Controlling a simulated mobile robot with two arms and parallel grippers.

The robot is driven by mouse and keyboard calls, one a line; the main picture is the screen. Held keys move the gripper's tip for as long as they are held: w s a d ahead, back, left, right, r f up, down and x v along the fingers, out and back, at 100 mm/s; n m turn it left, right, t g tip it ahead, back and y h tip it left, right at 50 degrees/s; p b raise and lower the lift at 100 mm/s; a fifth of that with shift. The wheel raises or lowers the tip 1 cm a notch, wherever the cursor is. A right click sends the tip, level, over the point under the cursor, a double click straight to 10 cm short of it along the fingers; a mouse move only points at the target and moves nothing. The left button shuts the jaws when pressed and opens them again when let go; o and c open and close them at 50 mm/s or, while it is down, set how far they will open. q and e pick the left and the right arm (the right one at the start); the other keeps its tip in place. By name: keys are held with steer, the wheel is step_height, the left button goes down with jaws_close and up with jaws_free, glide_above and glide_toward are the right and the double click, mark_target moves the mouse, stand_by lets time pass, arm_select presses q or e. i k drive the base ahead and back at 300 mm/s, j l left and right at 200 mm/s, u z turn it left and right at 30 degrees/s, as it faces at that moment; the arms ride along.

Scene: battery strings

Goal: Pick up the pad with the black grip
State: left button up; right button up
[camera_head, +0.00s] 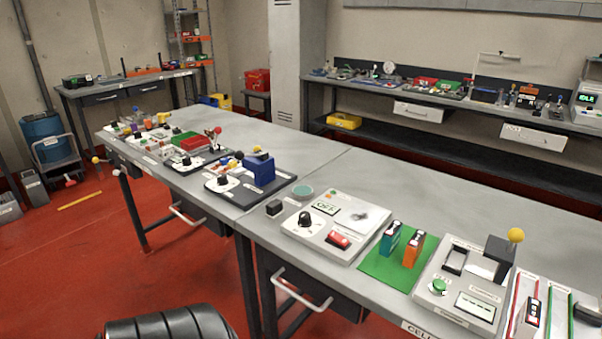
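A small dark block (273,208) sits on the near bench, left of a light panel with a black knob (305,219). It may be the pad with the black grip, but it is too small to tell its pad side. A flat teal round disc (303,192) lies just behind it, apart from it; no black grip shows on the disc. Neither of my grippers is in view, and nothing shows touching these things.
A green mat (376,268) holds a teal battery (390,239) and an orange battery (413,250). To its right is a tester with a yellow ball-topped lever (515,235). A blue block device (259,170) stands left. The bench's back strip is mostly clear.

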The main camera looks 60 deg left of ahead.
mark_target(273, 208)
steer(key=u, duration=2)
steer(key=i+l+z, duration=0.15)
steer(key=k+j, duration=0.05)
